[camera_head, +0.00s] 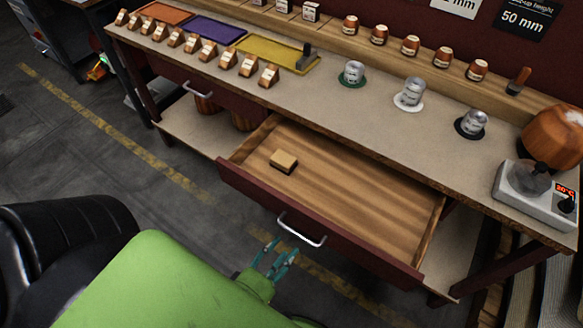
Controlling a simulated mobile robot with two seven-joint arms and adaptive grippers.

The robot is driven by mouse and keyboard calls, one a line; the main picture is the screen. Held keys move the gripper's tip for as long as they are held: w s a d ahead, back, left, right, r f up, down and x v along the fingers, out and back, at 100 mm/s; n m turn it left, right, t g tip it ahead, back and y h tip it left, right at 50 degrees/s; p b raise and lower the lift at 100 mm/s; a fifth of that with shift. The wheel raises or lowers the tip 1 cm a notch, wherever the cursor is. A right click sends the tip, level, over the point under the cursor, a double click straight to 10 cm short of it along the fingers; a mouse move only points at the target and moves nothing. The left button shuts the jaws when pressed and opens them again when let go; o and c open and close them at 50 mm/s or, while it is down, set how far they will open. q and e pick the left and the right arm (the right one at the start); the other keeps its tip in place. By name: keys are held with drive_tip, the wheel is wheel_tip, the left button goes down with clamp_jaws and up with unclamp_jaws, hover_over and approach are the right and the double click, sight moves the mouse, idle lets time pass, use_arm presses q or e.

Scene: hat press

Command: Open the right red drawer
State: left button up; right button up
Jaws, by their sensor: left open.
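The right red drawer (345,246) is pulled well out of the workbench, and its wooden inside shows. Its silver handle (301,231) is on the front panel. A small wooden block (284,161) lies inside, towards the left. My left gripper (275,249) has teal fingers that are open. It is just in front of the drawer, close to the left end of the handle; I cannot tell whether it touches. My green arm covers the lower left. My right gripper does not show.
The workbench top (385,123) carries orange, purple and yellow trays (268,54), several wooden blocks and metal weights. A hot plate (530,197) stands at the right end. A left drawer handle (197,91) shows on a shut drawer. Floor is clear in front.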

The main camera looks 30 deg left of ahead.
use_arm(q)
drive_tip(key=v, duration=0.6)
idle(0.4)
